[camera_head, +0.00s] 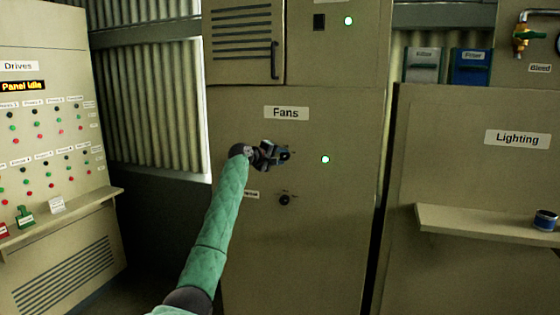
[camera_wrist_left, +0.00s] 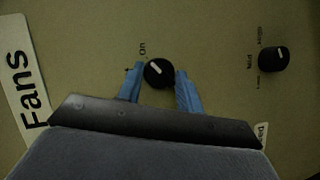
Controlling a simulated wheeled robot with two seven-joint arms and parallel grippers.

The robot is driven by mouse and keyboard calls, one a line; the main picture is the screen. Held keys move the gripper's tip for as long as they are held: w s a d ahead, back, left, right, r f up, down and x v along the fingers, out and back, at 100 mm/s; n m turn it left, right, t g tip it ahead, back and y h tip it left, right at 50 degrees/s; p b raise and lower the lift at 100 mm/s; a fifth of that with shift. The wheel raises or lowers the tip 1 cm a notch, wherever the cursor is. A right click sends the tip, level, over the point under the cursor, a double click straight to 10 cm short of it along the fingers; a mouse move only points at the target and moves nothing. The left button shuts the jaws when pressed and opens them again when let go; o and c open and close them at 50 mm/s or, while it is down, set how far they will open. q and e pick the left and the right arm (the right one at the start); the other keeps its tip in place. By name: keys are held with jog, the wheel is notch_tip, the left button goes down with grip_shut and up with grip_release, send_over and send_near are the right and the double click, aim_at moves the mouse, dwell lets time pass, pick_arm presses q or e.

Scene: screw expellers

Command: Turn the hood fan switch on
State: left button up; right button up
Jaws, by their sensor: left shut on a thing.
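A round black rotary knob (camera_wrist_left: 158,75) on the Fans cabinet sits between the blue fingers of my left gripper (camera_wrist_left: 160,90) in the left wrist view. The fingers are shut on it from both sides. Its white pointer line tilts up and left, towards the printed word "On". My right gripper is not in view.
A green-white lamp (camera_head: 325,160) glows right of my gripper, and another (camera_head: 348,21) higher up. The Drives panel (camera_head: 45,135) stands at the left. A shelf (camera_head: 485,227) with a blue tin (camera_head: 545,220) juts out under the "Lighting" label at the right.

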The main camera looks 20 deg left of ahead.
pick_arm(q)
jog(key=shift+m+g+y, duration=0.3)
jog(key=shift+m, duration=0.2)
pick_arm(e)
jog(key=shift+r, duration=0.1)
pick_arm(q)
jog(key=o, duration=1)
jog(key=shift+d, duration=0.1)
jog(key=shift+c, duration=0.2)
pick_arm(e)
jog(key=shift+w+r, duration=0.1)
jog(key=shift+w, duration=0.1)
pick_arm(q)
jog(key=shift+s, duration=0.1)
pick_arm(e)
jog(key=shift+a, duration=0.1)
pick_arm(q)
jog(key=shift+s+a+b, duration=0.2)
jog(key=shift+a+b, duration=0.05)
jog(key=shift+b, duration=0.1)
jog(key=b+v, duration=0.3)
jog(key=v, duration=0.4)
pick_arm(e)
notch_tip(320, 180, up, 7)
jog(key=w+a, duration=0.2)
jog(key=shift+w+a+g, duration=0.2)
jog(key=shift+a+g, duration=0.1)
